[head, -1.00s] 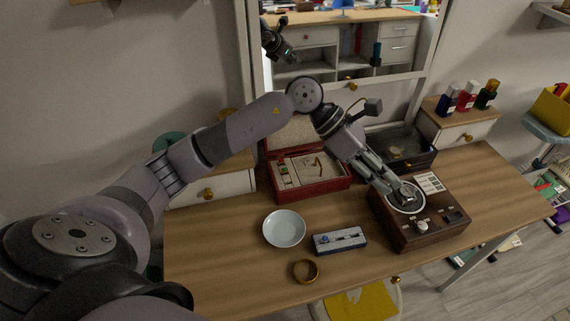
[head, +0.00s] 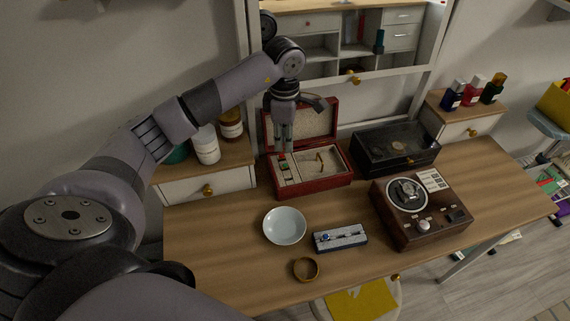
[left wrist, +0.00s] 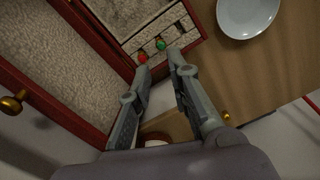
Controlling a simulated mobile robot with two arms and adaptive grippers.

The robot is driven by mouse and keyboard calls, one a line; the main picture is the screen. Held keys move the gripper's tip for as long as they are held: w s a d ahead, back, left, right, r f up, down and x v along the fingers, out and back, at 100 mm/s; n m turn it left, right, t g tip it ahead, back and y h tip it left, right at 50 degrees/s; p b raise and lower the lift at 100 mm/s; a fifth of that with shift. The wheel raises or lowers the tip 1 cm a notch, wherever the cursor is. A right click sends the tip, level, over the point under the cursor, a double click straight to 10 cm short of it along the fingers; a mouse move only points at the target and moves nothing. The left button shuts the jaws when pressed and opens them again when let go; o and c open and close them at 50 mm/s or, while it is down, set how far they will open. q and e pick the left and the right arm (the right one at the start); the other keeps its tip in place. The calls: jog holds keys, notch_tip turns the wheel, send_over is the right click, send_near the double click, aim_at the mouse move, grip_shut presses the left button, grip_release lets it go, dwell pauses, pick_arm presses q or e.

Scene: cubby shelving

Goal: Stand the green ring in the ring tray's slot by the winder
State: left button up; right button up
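The green ring (left wrist: 160,44) stands in a slot strip of the open red jewelry box (head: 318,187), beside a red ring (left wrist: 142,58). My left gripper (head: 284,148) points down over the left part of this box. In the left wrist view its two fingers (left wrist: 159,60) are apart, with nothing between them and the rings just beyond the tips. The small grey ring tray (head: 340,246) lies on the table with a blue-stoned ring toward its left. The brown winder (head: 420,230) stands to its right, with a watch in its round holder. My right gripper is not in view.
A pale dish (head: 284,227) and a gold bangle (head: 306,270) lie left of and in front of the ring tray. A black glass-lidded case (head: 395,155) stands behind the winder. The red box's raised lid (head: 320,122) is close to the gripper. A mirror stands at the back.

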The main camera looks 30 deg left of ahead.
aim_at(285, 164)
pick_arm(q)
notch_tip(285, 164, down, 3)
jog(key=shift+f, duration=0.2)
jog(key=shift+s+d+f+p, duration=0.1)
jog(key=shift+d+f+p, duration=0.05)
jog(key=shift+f+p, duration=0.4)
notch_tip(285, 164, down, 4)
jog(key=shift+f+p, duration=0.15)
jog(key=shift+p, duration=0.4)
jog(key=shift+c, duration=0.3)
jog(key=c, duration=0.4)
